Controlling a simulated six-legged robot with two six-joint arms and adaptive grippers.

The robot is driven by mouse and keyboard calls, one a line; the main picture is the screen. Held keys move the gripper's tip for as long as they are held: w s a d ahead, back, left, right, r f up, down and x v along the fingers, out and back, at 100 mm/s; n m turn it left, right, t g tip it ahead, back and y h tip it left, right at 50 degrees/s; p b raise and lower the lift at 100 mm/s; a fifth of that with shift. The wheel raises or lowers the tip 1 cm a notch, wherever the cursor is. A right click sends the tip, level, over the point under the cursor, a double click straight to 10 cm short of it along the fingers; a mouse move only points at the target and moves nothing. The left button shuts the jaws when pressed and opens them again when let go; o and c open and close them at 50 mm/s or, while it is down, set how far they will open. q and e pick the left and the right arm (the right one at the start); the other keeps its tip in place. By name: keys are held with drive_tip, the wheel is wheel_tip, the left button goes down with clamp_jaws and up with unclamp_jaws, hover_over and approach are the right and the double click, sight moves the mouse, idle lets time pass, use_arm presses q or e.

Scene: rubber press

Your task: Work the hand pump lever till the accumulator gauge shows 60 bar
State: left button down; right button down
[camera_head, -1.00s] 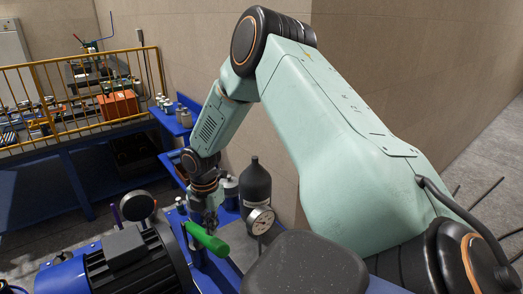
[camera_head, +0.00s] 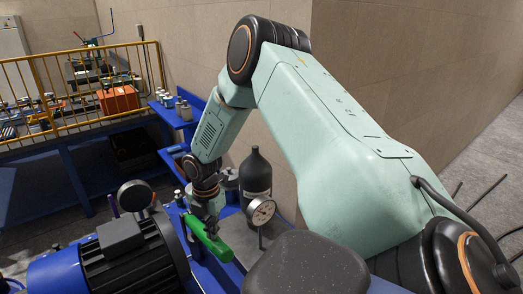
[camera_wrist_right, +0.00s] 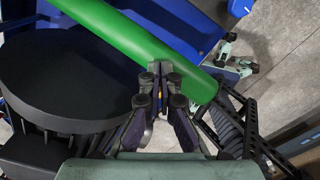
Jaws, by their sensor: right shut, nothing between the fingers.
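The lever's green handle (camera_head: 207,239) slants down to the right beside the blue motor, and it crosses the top of the right wrist view (camera_wrist_right: 140,42). My right gripper (camera_head: 211,228) is at the handle, on its far side in the head view. In the right wrist view its fingers (camera_wrist_right: 160,76) are closed together, with the tips against or just beside the green handle and not around it. The round white gauge (camera_head: 261,211) stands right of the handle; its reading is too small to tell. A dark bottle (camera_head: 255,173), perhaps the accumulator, stands behind the gauge. My left gripper is not seen.
A blue motor (camera_head: 70,274) with black fins is at the lower left. A second round gauge (camera_head: 135,196), seen from behind, stands above it. A yellow railing (camera_head: 85,110) and a blue bench with parts lie further back left.

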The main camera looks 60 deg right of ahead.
drive_tip(key=shift+f+b, duration=2.45)
drive_tip(key=shift+f, duration=1)
wheel_tip(320, 180, up, 13)
drive_tip(key=p, duration=1.1)
drive_tip(key=shift+f, duration=0.15)
drive_tip(key=shift+f, duration=0.2)
drive_tip(key=shift+f+b, duration=5.1)
drive_tip(key=shift+f, duration=1.1)
wheel_tip(320, 180, up, 13)
drive_tip(key=p, duration=1.1)
drive_tip(key=shift+f, duration=0.15)
